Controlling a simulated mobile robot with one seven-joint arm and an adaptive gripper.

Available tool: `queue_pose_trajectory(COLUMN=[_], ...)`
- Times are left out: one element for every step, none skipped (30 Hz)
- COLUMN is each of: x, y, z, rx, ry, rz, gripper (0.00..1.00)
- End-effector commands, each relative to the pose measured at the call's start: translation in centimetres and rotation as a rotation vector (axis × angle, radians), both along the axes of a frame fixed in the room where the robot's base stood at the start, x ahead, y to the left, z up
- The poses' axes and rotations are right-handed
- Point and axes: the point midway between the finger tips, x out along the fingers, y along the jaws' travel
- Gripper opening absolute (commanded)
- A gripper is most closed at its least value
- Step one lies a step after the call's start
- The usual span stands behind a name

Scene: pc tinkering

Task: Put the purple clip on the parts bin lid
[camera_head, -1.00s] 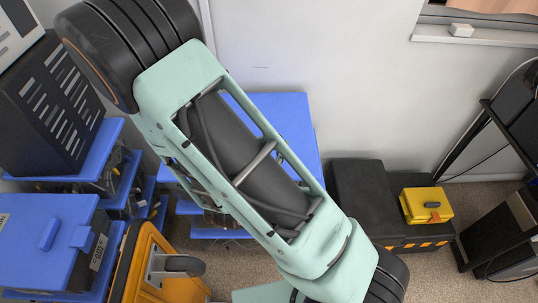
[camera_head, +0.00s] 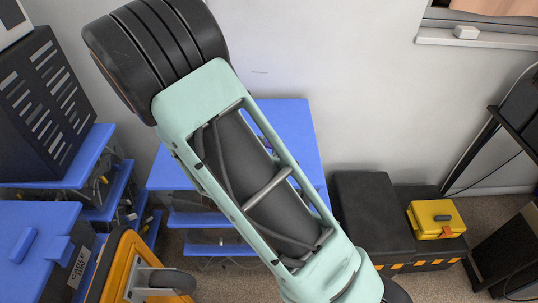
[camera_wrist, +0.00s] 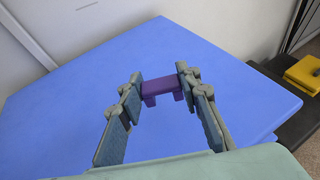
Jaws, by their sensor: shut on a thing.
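The purple clip (camera_wrist: 162,87) is a small block with two short legs, seen in the wrist view. My gripper (camera_wrist: 163,84) is shut on it, one finger at each end. The clip is over a broad flat blue top (camera_wrist: 230,75); I cannot tell whether it touches it. This looks like the blue top (camera_head: 300,125) in the middle of the head view, partly behind my arm. A blue lid (camera_head: 30,255) with a raised handle and a label reading CABLE is at lower left. I cannot tell which is the parts bin lid. The head view hides my gripper and the clip.
A black case (camera_head: 370,215) stands right of the blue top, with a yellow box (camera_head: 436,218) beside it on a black base. A dark slotted unit (camera_head: 35,110) sits on blue shelving at left. An orange item (camera_head: 125,265) is in front. A wall is behind.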

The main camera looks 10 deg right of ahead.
Motion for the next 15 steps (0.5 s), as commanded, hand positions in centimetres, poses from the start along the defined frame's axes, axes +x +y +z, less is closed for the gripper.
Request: queue_pose_trajectory(x=[0.2,0.3,0.5,0.6,0.8,1.0,0.9,0.9,0.9,0.9,0.9,0.9,0.9,0.9,0.9], y=[0.0,0.0,-0.1,-0.1,-0.1,-0.1,-0.1,-0.1,-0.1,-0.1,-0.1,-0.1,-0.1,-0.1,-0.1], z=[-0.3,-0.4,-0.6,-0.8,-1.1,-1.6,-2.1,-2.5,-3.0,-3.3,-3.6,-3.9,-4.0,-4.1,-4.1], rx=[0.0,0.001,0.0,0.0,-0.001,-0.001,-0.002,-0.002,-0.001,-0.003,-0.002,0.0,-0.001,0.0,0.0], ry=[-0.001,-0.001,0.0,0.0,0.001,0.001,0.003,0.003,0.002,0.003,0.002,0.0,0.001,0.0,0.0], rz=[0.0,0.0,0.0,-0.001,-0.001,0.0,0.002,0.002,0.002,0.001,0.001,0.001,0.0,0.001,0.001], gripper=[0.21,0.21,0.21,0.21,0.21,0.21,0.21,0.21,0.21,0.21,0.21,0.21,0.21,0.21,0.21])
